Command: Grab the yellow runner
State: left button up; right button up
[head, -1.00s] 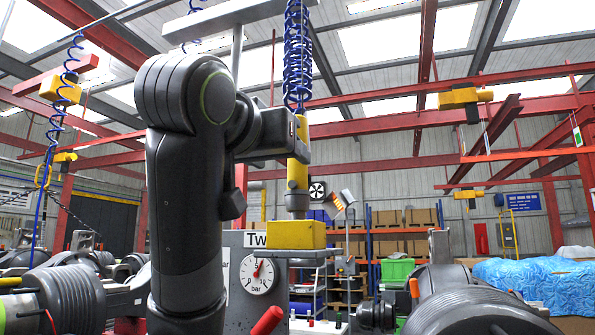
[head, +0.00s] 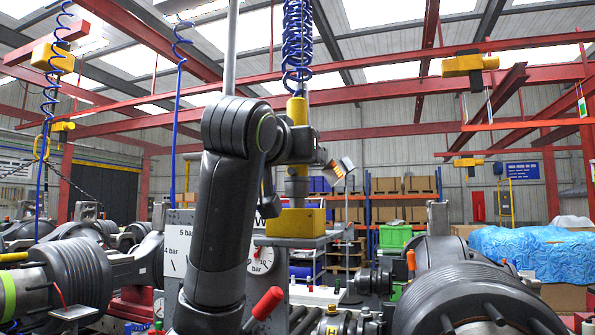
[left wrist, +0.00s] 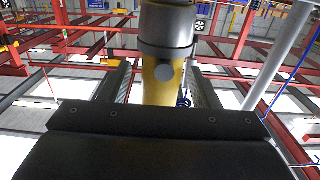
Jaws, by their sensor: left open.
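The yellow runner (head: 297,110) hangs upright under a blue coiled hose, with a grey collar at its lower part, just above a yellow block (head: 296,223). My left gripper reaches it from the left in the head view, and the gripper's wrist hides the runner's middle. In the left wrist view the runner (left wrist: 163,85) stands between the two dark fingers of my left gripper (left wrist: 160,78). The fingers are spread, with the runner's yellow body between them and its grey collar beyond. I cannot tell whether either finger touches it. My right gripper is not in view.
A red-handled lever (head: 268,302) is in front. Large dark axle housings (head: 470,285) fill the lower right and the left. A green bin (head: 395,238) and shelving stand behind.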

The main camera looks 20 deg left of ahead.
pick_arm(q)
grip_shut()
jog(key=shift+r, duration=0.1)
dwell(0.3)
jog(key=shift+r, duration=0.15)
